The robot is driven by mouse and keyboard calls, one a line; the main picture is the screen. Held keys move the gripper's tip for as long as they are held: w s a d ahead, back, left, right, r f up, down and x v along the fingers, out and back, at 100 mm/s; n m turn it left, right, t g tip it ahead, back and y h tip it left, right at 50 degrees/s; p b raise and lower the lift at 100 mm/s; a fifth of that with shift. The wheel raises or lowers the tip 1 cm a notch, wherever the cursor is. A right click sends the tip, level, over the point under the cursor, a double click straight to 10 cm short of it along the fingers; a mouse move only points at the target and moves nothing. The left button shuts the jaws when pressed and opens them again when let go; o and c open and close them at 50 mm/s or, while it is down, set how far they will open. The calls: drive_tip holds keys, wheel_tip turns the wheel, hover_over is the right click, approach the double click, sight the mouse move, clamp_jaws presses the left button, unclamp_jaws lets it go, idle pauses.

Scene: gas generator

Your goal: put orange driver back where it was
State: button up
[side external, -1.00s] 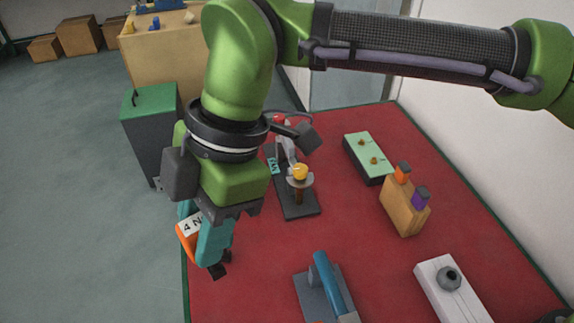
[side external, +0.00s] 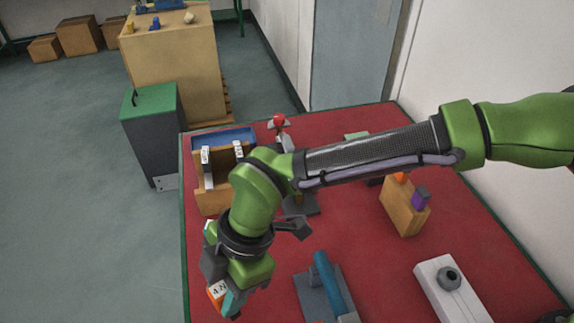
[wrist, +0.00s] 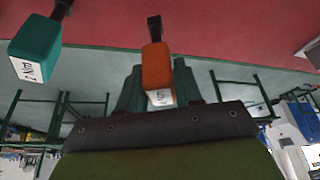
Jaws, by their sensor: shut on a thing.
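The orange driver (side external: 216,291) has a white end label reading "4 N". It is between the dark teal fingers of my gripper (side external: 229,301), at the near left edge of the red table in the side view. In the wrist view the orange driver (wrist: 156,64) lies between the shut fingers (wrist: 158,82), its dark tip pointing toward the red surface. A teal driver (wrist: 36,48) marked "2 Nm" is to its left there, apart from my gripper. My arm hides part of the area around the gripper in the side view.
A wooden block (side external: 404,211) carries orange and purple pieces. A blue-handled device (side external: 331,285) and a white unit (side external: 452,296) are at the front. Red table (side external: 390,270) is bare between them.

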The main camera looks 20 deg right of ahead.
drive_tip(key=shift+f, duration=0.9)
drive_tip(key=shift+f, duration=0.15)
drive_tip(key=o, duration=1)
drive_tip(key=shift+o, duration=0.2)
